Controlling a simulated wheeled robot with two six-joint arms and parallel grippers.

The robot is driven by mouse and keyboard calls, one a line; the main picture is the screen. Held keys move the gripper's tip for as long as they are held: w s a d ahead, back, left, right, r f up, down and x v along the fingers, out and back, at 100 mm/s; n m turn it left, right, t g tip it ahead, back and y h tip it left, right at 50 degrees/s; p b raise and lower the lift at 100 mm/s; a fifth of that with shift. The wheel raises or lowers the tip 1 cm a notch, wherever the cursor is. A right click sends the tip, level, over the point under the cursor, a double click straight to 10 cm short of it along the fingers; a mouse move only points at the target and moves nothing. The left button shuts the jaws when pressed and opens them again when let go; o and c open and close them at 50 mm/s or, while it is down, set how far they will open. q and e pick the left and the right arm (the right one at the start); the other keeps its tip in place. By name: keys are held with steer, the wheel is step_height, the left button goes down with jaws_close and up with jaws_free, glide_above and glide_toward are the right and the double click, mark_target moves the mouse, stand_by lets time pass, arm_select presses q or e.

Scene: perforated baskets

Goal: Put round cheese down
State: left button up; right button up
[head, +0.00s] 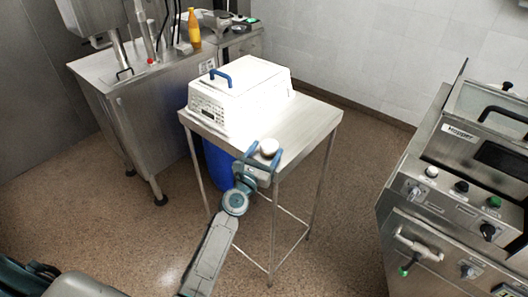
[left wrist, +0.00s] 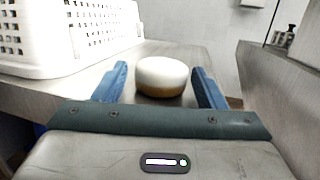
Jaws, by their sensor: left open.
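The round cheese (head: 269,146) is a small white disc with a tan lower edge. It rests on the steel table (head: 315,122) near its front edge. In the left wrist view the cheese (left wrist: 162,77) lies between and just beyond the blue fingers. My left gripper (head: 263,155) is open, with one finger on each side of the cheese and a gap visible on both sides. In the left wrist view the gripper (left wrist: 162,85) holds nothing. My right gripper is not in view.
A white perforated basket (head: 240,97) with a blue handle stands on the table behind the cheese. It also fills the upper left of the left wrist view (left wrist: 75,40). A blue bin (head: 215,165) is under the table. A steel machine (head: 450,190) stands at right.

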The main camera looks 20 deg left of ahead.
arm_select(q)
steer(key=shift+s+d+f, duration=0.15)
steer(key=shift+f, duration=0.55)
steer(key=shift+r+p, duration=0.8)
steer(key=s+a+f+b, duration=0.1)
steer(key=s+b, duration=0.1)
steer(key=s, duration=0.9)
steer(key=shift+s+a+f, duration=0.15)
steer(key=shift+f, duration=0.1)
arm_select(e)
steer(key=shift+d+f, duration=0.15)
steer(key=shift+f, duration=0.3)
